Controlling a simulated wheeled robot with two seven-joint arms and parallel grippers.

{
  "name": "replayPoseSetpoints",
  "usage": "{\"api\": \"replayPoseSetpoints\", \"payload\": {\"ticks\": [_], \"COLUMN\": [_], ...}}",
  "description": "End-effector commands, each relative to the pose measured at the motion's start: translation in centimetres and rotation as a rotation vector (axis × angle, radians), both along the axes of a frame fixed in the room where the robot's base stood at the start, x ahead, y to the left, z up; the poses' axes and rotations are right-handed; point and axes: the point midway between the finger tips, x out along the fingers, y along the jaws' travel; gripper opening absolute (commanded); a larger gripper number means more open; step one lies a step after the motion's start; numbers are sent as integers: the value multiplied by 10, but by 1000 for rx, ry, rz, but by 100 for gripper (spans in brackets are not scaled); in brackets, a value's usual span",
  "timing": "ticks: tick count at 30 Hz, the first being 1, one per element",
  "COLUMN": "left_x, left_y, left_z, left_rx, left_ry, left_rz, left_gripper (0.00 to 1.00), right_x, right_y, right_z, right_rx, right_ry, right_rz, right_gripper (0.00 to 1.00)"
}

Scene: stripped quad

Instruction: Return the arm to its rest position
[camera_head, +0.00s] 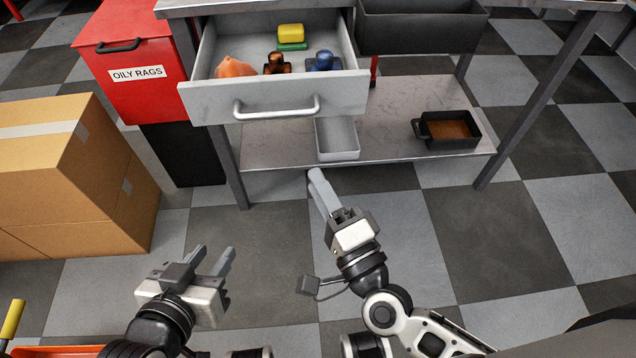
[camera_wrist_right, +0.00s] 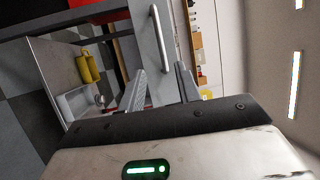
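My right gripper (camera_head: 319,185) is in front of the table, its fingertips close to the lower shelf's front edge in the picture and below the drawer handle. In the right wrist view its two fingers (camera_wrist_right: 160,88) stand apart with nothing between them. My left gripper (camera_head: 213,257) is lower left over the floor, its fingers apart and empty. The drawer (camera_head: 210,104) is pulled out, with its bar handle (camera_head: 277,109) in front; the handle also shows in the right wrist view (camera_wrist_right: 165,38).
The drawer holds an orange lump (camera_head: 235,68), brown and blue knobbed items and a yellow-green block (camera_head: 291,36). The lower shelf (camera_head: 390,120) bears a white tray (camera_head: 337,139) and a black pan (camera_head: 446,130). A red bin (camera_head: 130,75) and cardboard boxes (camera_head: 70,165) stand left. Floor at right is clear.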

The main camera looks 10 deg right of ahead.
Motion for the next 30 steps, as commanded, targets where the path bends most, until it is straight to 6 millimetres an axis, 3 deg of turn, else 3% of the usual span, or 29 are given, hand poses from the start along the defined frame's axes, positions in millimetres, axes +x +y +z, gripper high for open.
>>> {"api": "replayPoseSetpoints", "payload": {"ticks": [17,20,25,30], "left_x": [0,0,0,0], "left_y": [1,1,2,1], "left_z": [0,0,0,0], "left_rx": [0,0,-1,-4], "left_ry": [-1,0,0,0], "left_rz": [2,5,6,9], "left_gripper": [36,36,36,36], "right_x": [-1,-5,-20,-39], "right_y": [7,21,37,8], "right_z": [4,10,3,-32], "right_rx": [-42,-161,-562,-1007], "right_ry": [-8,-24,-24,99], "right_rz": [35,118,309,455], "right_gripper": [34,34,34,34]}}
